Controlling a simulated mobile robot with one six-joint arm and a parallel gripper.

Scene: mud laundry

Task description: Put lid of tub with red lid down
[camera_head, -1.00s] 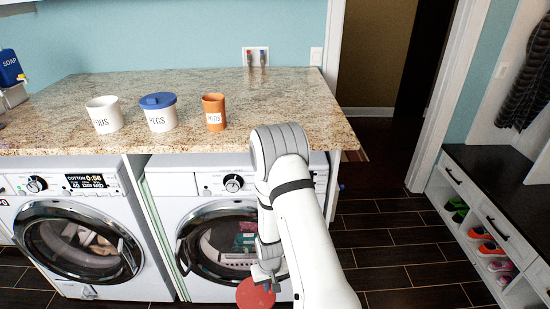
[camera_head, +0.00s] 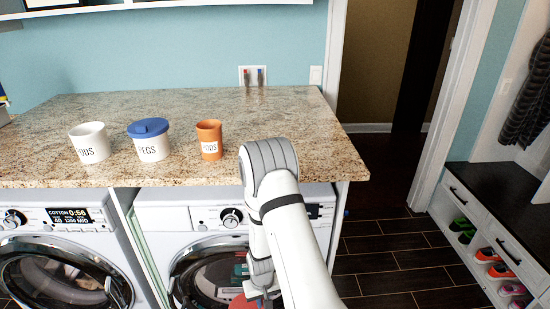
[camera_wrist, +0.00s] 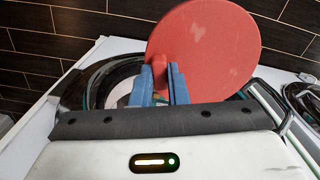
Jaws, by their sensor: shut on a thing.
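My gripper (camera_wrist: 165,88) has its blue fingers closed on a round red lid (camera_wrist: 212,42). The lid is held out in front of the washing machine, below the counter's edge. In the head view only part of the red lid (camera_head: 242,301) shows at the bottom edge, by my gripper (camera_head: 263,292). On the counter stand an open white tub (camera_head: 89,146) with lettering ending in "ODS", a white tub with a blue lid (camera_head: 148,128) marked "PEGS", and an open orange tub (camera_head: 210,142). All three are upright, above and away from the gripper.
The granite counter (camera_head: 270,115) is bare behind and right of the tubs. Two front-loading machines (camera_head: 60,265) stand under it. A dark-topped shoe bench (camera_head: 500,180) is at the right, with tiled floor (camera_head: 400,260) between.

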